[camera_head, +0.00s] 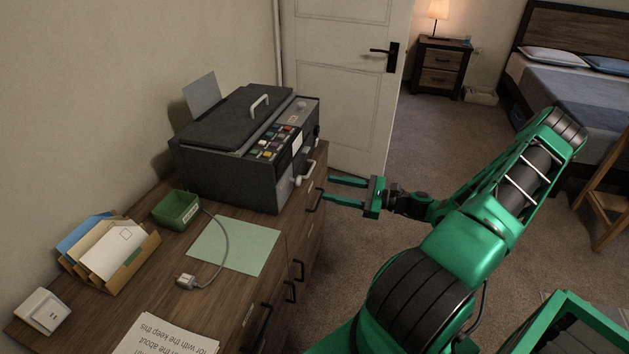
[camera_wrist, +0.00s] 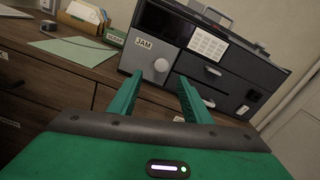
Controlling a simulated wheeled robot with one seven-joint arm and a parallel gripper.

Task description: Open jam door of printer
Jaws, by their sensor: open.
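The dark grey printer (camera_head: 225,155) stands on the wooden desk. Its front fills the upper part of the wrist view (camera_wrist: 200,52). A lighter grey door (camera_wrist: 138,57) labelled JAM is at the left of that front and looks closed. It carries a round pale knob (camera_wrist: 161,65). My gripper (camera_head: 326,188) is in front of the printer, off the desk's drawer side, with its two green fingers pointing at the printer. In the wrist view the fingers (camera_wrist: 160,77) are spread and empty, with their tips just below the knob in the picture, apparently not touching it.
Desk drawers with black handles (camera_head: 298,270) are below the printer. A green scrap tray (camera_head: 176,210), a pale green sheet (camera_head: 232,246), a cable plug (camera_head: 187,281) and an envelope holder (camera_head: 125,262) lie on the desk. A white door (camera_head: 340,90) stands behind.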

